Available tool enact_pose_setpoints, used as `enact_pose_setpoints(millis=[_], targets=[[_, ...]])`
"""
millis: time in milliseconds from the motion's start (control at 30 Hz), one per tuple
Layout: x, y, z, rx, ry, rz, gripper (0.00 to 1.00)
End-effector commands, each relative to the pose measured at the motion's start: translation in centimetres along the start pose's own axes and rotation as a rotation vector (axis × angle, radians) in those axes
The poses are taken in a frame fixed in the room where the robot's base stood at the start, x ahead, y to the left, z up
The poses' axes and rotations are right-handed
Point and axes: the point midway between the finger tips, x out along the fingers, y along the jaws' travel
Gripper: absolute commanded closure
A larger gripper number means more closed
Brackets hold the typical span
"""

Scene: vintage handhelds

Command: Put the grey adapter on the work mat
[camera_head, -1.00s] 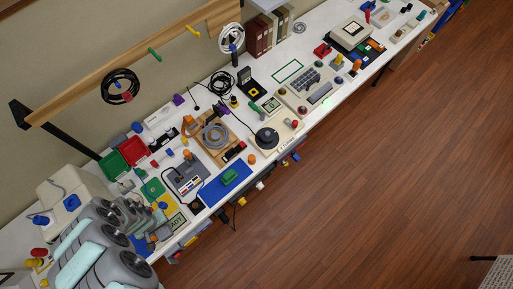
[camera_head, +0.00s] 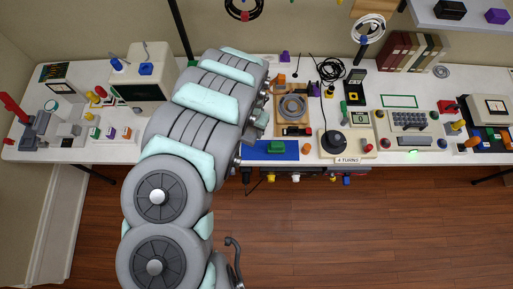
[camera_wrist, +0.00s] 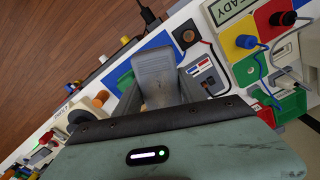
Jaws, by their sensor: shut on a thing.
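In the wrist view my gripper (camera_wrist: 161,92) is shut on a grey block, which I take for the grey adapter (camera_wrist: 153,68). The adapter is held above the bench, in front of the blue work mat (camera_wrist: 158,41), part of which it hides. In the head view the blue work mat (camera_head: 254,155) lies at the bench's front edge, with a green block (camera_head: 276,147) on it. My arm hides my gripper and the adapter there.
A wooden tray with a coiled grey cable (camera_head: 292,107) stands behind the mat.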

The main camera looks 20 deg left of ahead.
Motion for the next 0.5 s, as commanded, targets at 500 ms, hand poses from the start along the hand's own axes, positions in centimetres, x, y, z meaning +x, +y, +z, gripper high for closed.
enact_pose_setpoints(millis=[500], targets=[[11.2, 0.0, -0.1, 0.001, 0.003, 0.0, 1.0]])
